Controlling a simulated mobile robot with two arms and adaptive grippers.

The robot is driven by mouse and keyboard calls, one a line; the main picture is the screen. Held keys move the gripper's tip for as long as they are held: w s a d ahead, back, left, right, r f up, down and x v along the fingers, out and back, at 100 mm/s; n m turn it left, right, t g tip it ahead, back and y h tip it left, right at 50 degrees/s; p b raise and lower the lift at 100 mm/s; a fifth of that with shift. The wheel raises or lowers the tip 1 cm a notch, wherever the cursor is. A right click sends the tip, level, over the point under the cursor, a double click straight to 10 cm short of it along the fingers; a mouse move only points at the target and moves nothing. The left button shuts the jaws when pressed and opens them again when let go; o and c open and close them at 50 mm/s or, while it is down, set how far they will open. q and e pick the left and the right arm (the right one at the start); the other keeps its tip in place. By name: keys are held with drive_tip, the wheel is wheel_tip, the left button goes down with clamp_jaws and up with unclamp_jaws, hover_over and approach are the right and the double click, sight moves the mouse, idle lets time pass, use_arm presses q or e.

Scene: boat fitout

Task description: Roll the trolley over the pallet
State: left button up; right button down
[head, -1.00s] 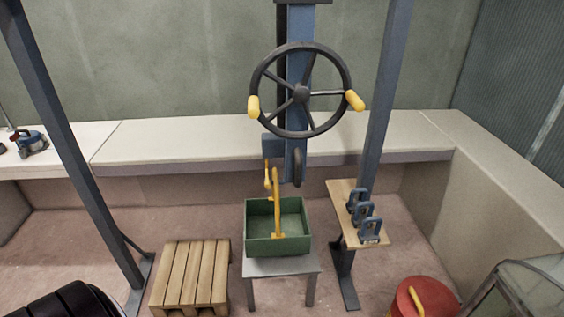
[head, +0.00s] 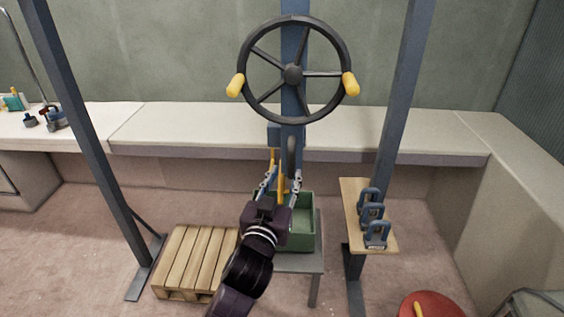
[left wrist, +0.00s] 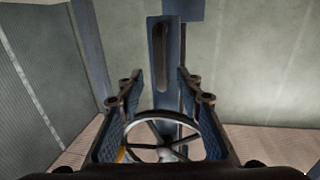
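The wooden pallet (head: 192,259) lies on the floor left of centre in the head view. A blue hanging post (head: 291,38) with a large spoked handwheel (head: 293,74) is in the middle, right of the pallet; its top is cut off, so I cannot tell where the trolley itself runs. A green crate (head: 301,236) with a yellow handle stands on a grey stool below. My left gripper (head: 281,184) is in front of the crate and handle, below the wheel, fingers apart. The left wrist view shows the post (left wrist: 168,95) and wheel (left wrist: 152,129) between the spread fingers, nothing gripped. My right gripper is out of view.
Blue frame legs (head: 97,150) stand left and right (head: 402,80). A wooden shelf (head: 352,218) with several grey shackle-like pieces is on the right leg. A pale bench (head: 190,135) runs behind. A red drum (head: 432,306) is at lower right.

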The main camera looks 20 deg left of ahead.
sight(290, 164)
use_arm(q)
drive_tip(key=w, duration=0.2)
drive_tip(key=w+p, duration=0.1)
drive_tip(key=w, duration=0.4)
drive_tip(key=shift+w+a, duration=0.2)
drive_tip(key=shift+a, duration=0.1)
drive_tip(key=shift+c, duration=0.2)
clamp_jaws()
drive_tip(key=shift+f, duration=0.1)
